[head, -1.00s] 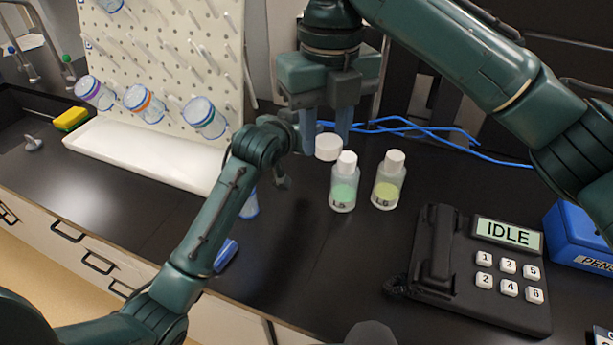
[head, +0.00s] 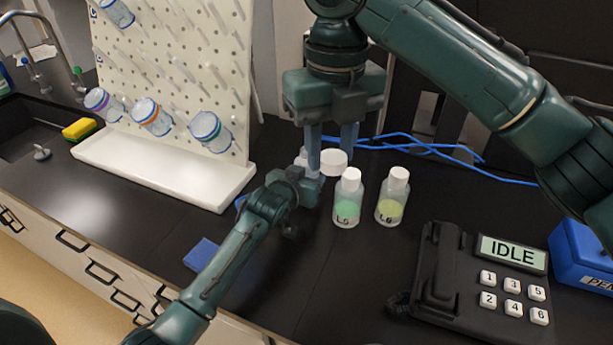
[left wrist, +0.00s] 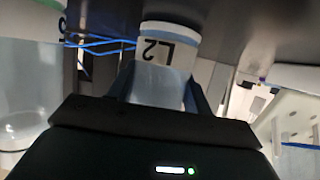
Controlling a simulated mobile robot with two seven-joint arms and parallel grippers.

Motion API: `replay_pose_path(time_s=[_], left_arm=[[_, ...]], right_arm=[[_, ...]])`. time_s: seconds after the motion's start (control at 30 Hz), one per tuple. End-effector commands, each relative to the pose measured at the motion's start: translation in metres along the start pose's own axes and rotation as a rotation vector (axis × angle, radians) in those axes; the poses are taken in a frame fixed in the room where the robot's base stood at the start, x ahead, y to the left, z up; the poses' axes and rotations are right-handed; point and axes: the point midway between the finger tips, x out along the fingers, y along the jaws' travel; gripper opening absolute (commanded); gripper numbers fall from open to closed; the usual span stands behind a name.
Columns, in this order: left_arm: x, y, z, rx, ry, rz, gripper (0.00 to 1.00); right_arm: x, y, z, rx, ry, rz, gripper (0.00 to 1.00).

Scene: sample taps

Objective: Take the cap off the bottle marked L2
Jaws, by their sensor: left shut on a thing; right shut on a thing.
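My right gripper (head: 333,158) points down at the back of the bench. It is shut on a white cap (head: 333,163). My left gripper (head: 303,175) is just to the left of the cap. In the left wrist view, the left gripper (left wrist: 160,95) is shut on the bottle marked L2 (left wrist: 168,50), whose label appears upside down. In the head view, this bottle is mostly hidden by the left gripper and the right fingers. Its mouth is not clearly seen, so I cannot tell whether the cap touches it.
White-capped bottles L5 (head: 347,203) and L6 (head: 391,203) stand close on the right. A black keypad device (head: 470,280) reading IDLE is at front right. A pegboard (head: 180,70) with hanging beakers and a white tray (head: 165,175) stand left. Blue cables (head: 430,147) lie behind.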

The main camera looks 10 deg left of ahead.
Motion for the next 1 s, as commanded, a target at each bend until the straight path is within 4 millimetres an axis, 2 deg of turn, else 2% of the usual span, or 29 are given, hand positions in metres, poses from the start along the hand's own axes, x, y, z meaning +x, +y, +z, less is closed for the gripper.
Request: replay_pose_path(time_s=[0.27,0.3,0.53,0.87,1.0], left_arm=[[0.001,0.0,0.002,-0.001,0.001,0.0,0.0],[0.001,0.0,0.002,-0.001,0.0,0.0,0.52],[0.001,0.0,0.002,0.0,0.0,0.0,0.71],[-0.002,0.0,-0.002,0.0,0.001,0.0,0.72],[-0.017,0.0,0.0,-0.001,0.001,0.0,0.72]], right_arm=[[0.002,0.0,0.0,0.0,0.0,0.0,0.06],[0.001,0.0,0.0,0.0,0.0,0.0,0.06],[0.001,0.0,0.0,0.0,0.0,0.0,0.06],[-0.001,0.0,0.0,0.0,0.0,0.0,0.06],[-0.001,0.0,0.0,0.0,0.0,0.0,0.06]])
